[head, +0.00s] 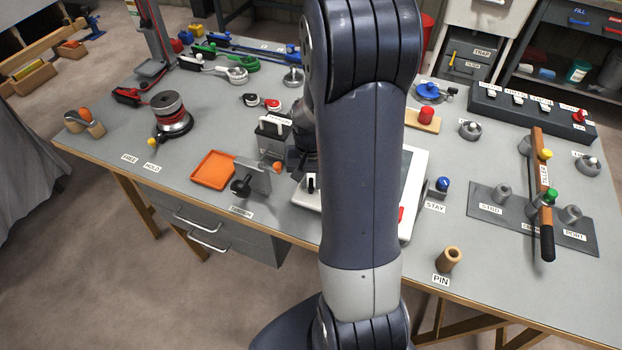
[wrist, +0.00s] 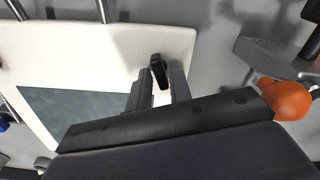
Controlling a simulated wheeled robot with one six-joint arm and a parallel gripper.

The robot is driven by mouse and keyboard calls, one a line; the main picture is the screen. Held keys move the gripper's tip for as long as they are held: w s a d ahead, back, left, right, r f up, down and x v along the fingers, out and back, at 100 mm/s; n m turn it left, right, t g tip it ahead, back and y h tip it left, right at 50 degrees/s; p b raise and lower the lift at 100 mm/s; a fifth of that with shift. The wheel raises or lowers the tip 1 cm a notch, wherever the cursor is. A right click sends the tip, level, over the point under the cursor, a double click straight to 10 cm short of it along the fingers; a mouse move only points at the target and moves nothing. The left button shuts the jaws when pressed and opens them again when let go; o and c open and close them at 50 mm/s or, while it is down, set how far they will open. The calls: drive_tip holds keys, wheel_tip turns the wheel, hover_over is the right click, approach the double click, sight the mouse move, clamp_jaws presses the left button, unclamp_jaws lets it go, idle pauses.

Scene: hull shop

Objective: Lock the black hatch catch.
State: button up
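The black hatch catch (wrist: 158,70) is a small dark lever on the white hatch panel (wrist: 70,45), near one corner. In the head view the catch (head: 311,184) shows at the panel's left front part, just left of my arm. My gripper (wrist: 162,84) is over the catch with its two fingers apart. The catch shows in the gap, close to the left finger; I cannot tell whether they touch. In the head view my gripper (head: 298,162) is mostly behind my arm. Much of the hatch panel (head: 418,185) is hidden there too.
A grey bracket with a black knob (head: 252,180) and an orange ball (head: 278,166) stand close left of my gripper. The orange ball also shows in the wrist view (wrist: 290,100). An orange tray (head: 213,169) lies further left. A blue-knobbed STAY piece (head: 441,186) stands right.

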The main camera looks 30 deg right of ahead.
sight(311, 183)
clamp_jaws()
drive_tip(key=shift+m+b, duration=0.5)
drive_tip(key=shift+m, duration=1.7)
drive_tip(key=shift+o, duration=1.6)
unclamp_jaws()
wheel_tip(311, 183, up, 11)
drive_tip(key=shift+f, duration=0.1)
